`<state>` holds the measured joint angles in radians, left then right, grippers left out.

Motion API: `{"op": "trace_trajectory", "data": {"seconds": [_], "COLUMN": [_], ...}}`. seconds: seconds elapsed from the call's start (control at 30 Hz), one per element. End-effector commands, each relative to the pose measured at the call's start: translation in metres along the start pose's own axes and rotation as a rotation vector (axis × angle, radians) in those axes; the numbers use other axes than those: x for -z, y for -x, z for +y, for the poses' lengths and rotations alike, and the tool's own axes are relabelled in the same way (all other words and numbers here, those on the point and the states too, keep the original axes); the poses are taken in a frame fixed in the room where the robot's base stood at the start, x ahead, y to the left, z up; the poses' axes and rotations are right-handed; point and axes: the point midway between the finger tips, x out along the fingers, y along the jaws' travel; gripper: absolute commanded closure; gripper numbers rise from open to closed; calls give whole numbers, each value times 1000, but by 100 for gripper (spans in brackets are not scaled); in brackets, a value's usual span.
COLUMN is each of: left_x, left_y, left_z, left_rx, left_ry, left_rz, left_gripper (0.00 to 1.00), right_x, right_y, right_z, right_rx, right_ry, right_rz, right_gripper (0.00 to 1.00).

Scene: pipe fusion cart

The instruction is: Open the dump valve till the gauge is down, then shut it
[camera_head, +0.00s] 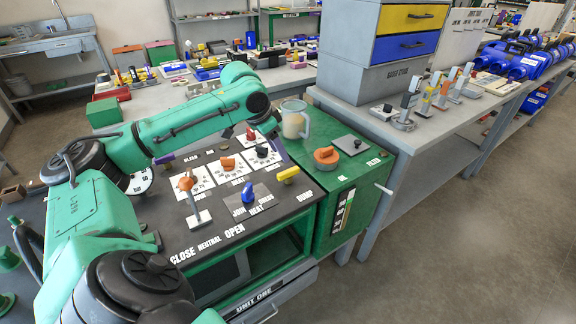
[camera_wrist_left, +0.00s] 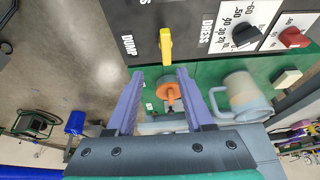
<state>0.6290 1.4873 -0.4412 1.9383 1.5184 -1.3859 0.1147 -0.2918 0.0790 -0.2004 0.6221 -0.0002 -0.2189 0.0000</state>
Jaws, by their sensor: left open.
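The dump valve, a yellow handle (camera_head: 289,173), stands on the dark panel (camera_head: 268,214) near its right edge. It also shows in the left wrist view (camera_wrist_left: 166,45), beside the word DUMP. My left gripper (camera_head: 281,149) hangs over the back of the panel, partly hidden by its own arm. Its purple fingers (camera_wrist_left: 160,73) are spread and empty, with the yellow handle just beyond the tips, apparently untouched. A round white dial (camera_head: 140,182), perhaps the gauge, shows at the panel's left, partly covered by my arm; its reading cannot be made out. My right gripper is not in view.
A blue knob (camera_head: 247,194) and an orange-topped lever (camera_head: 194,200) stand in front of the dial knobs. Right of the panel, a green cabinet (camera_head: 340,203) carries an orange knob (camera_head: 326,155) and a translucent jug (camera_head: 295,121). The floor at right is clear.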

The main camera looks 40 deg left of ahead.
Motion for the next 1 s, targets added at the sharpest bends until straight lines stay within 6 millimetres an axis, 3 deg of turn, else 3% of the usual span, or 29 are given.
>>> {"op": "trace_trajectory", "data": {"seconds": [0.1, 0.3, 0.43, 0.67, 0.8, 1.0], "left_x": [0, 1, 1, 0, 0, 0], "left_y": [-41, -90, -98, -90, -89, -88], "left_z": [-3, -8, -7, 0, 1, 1], "left_rx": [-13, -16, -11, 2, 3, 2], "left_ry": [3, 4, 3, 1, 0, -1], "left_rz": [-8, -11, -9, -2, -1, 0], "left_gripper": [48, 48, 48, 48, 97, 100], "right_x": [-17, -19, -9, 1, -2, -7], "right_y": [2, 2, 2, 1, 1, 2], "right_z": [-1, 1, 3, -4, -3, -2], "right_rx": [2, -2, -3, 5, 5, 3], "right_ry": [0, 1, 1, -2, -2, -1], "right_rz": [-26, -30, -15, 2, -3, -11], "right_gripper": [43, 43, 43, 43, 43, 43]}}
